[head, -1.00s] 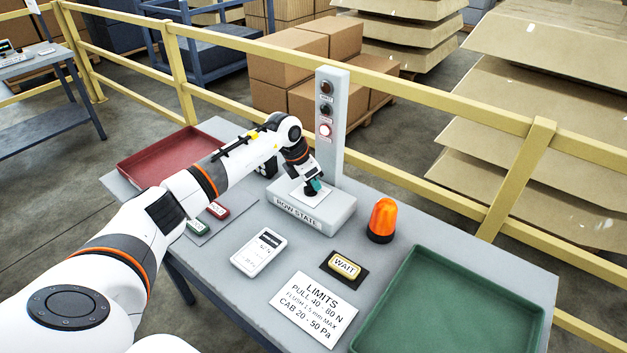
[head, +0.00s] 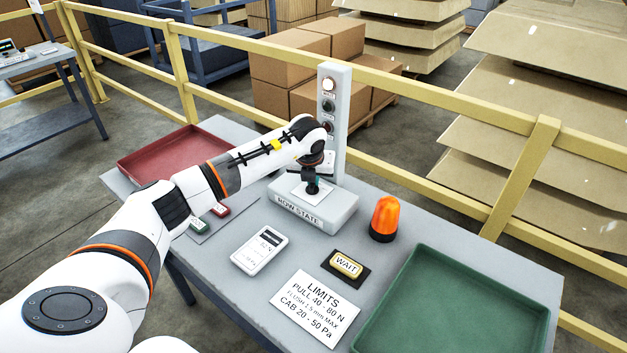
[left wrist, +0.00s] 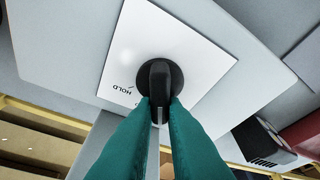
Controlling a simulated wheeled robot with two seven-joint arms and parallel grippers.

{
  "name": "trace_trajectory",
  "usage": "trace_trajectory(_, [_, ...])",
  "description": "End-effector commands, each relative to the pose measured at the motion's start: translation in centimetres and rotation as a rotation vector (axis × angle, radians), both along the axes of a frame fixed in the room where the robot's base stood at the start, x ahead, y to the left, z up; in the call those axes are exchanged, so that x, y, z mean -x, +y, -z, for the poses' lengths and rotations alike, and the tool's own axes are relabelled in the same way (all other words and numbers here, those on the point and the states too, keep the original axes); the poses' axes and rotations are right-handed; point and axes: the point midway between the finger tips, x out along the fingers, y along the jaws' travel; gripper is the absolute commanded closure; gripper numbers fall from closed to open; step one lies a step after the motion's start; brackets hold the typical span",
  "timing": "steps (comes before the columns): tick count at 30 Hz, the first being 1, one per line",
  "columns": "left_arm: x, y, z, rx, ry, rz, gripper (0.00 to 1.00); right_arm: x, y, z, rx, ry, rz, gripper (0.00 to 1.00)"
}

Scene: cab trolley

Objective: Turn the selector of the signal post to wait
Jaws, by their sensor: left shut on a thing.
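The signal post (head: 333,150) stands on a grey base (head: 325,212) marked ROW STATE. Its top lamp (head: 328,84) is lit whitish; the middle and bottom lamps are dark. The black selector knob (left wrist: 159,78) sits on a white plate (left wrist: 205,60) on the base; the word HOLD reads upside down beside it, and other lettering is partly hidden by my fingers. My left gripper (head: 312,183) is shut on the knob, its teal fingers (left wrist: 160,125) on either side of the knob's bar. My right gripper is not in view.
A yellow WAIT plate (head: 346,265), an orange beacon (head: 385,219), a white meter (head: 260,250) and a limits card (head: 314,308) lie in front and to the right. A green tray (head: 455,262) is at right, a red tray (head: 128,165) at left. A yellow rail (head: 430,99) runs behind.

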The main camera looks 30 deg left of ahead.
Motion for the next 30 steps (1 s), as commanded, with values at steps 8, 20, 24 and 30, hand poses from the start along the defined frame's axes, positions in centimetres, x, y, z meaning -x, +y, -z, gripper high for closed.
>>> trace_trajectory(8, [0.0, 0.1, 0.0, 0.001, -0.003, -0.188, 1.0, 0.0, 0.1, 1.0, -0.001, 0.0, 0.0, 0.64])
trace_trajectory(20, [0.0, 0.2, -0.1, 0.001, -0.003, -0.298, 1.0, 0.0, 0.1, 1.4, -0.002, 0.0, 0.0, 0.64])
trace_trajectory(24, [0.1, 0.2, -0.1, 0.001, -0.002, -0.305, 1.0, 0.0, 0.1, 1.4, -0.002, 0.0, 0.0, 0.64])
trace_trajectory(30, [0.1, 0.2, -0.1, 0.001, -0.002, -0.305, 1.0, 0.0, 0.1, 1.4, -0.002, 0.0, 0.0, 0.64])
